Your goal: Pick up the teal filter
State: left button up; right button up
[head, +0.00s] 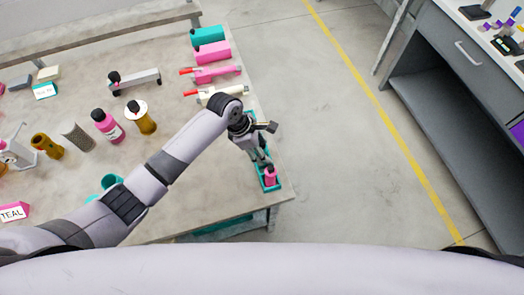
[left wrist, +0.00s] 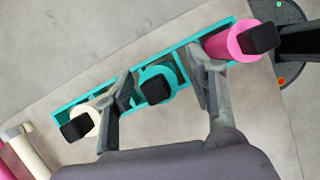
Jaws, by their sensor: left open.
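The teal filter (left wrist: 157,76) stands in the middle of a narrow teal tray (left wrist: 68,108) and has a black top. It shows in the left wrist view between the two spread fingers of my left gripper (left wrist: 163,80), which is open. I cannot tell whether a finger touches it. A pink filter (left wrist: 222,44) stands at the right end of the tray, a cream one (left wrist: 92,122) at the left end. In the head view my left gripper (head: 260,158) is over the tray (head: 276,187) at the table's right edge; the teal filter is hidden there.
The table (head: 195,200) holds a pink bottle (head: 107,125), an amber bottle (head: 141,118), a teal cup (head: 108,181) and several pink, teal and cream parts along its right edge. Open floor (head: 330,150) lies right of it, before a grey workbench (head: 440,110).

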pick_arm(q)
jog(key=shift+c, duration=0.5)
grip_shut()
dwell(0.3)
